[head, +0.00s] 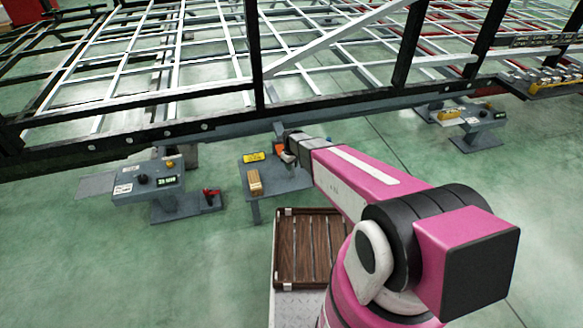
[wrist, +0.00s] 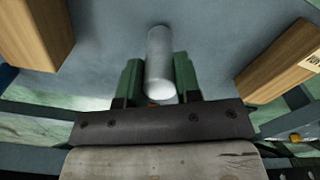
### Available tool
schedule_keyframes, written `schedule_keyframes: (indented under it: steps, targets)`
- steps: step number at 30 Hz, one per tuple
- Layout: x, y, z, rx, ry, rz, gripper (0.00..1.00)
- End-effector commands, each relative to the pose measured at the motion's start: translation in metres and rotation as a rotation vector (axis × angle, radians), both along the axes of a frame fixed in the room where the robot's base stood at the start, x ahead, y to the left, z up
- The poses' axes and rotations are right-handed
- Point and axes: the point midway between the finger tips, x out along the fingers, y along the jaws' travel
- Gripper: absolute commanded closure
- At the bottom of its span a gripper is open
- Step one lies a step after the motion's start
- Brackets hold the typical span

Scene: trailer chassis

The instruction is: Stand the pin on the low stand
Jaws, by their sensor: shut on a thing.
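The pin (wrist: 160,62) is a plain light grey cylinder. In the wrist view it lies between the two green fingers of my gripper (wrist: 158,82), which is shut on it. The low stand (head: 288,183) is a small grey table in the head view; its flat grey top (wrist: 110,25) fills much of the wrist view behind the pin. In the head view my gripper (head: 285,152) is over the far part of the stand, and the pin is too small to make out there. I cannot tell whether the pin touches the top.
A wooden block (head: 255,184) lies on the stand's near left part, with a yellow plate (head: 254,157) behind. Wooden pieces show left (wrist: 38,30) and right (wrist: 285,65) in the wrist view. The dark chassis rail (head: 200,125) runs close behind. A grey console (head: 148,182) stands left.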

Motion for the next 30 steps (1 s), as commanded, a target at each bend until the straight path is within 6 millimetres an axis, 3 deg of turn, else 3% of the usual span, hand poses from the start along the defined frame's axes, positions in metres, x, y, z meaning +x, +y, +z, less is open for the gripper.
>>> schedule_keyframes:
  steps: [3,14,15,17,26,30]
  targets:
    - [0.0,0.0,-0.011,-0.001,0.001,0.0,1.0]
    - [0.0,0.0,-0.014,-0.001,0.001,0.0,1.0]
    - [0.0,0.0,-0.014,0.0,0.0,0.0,0.59]
    - [0.0,0.0,-0.013,0.0,0.0,0.0,0.43]
    - [0.0,0.0,-0.012,0.0,0.0,0.0,0.43]
    - [-0.001,0.0,-0.001,0.0,-0.001,0.0,0.43]
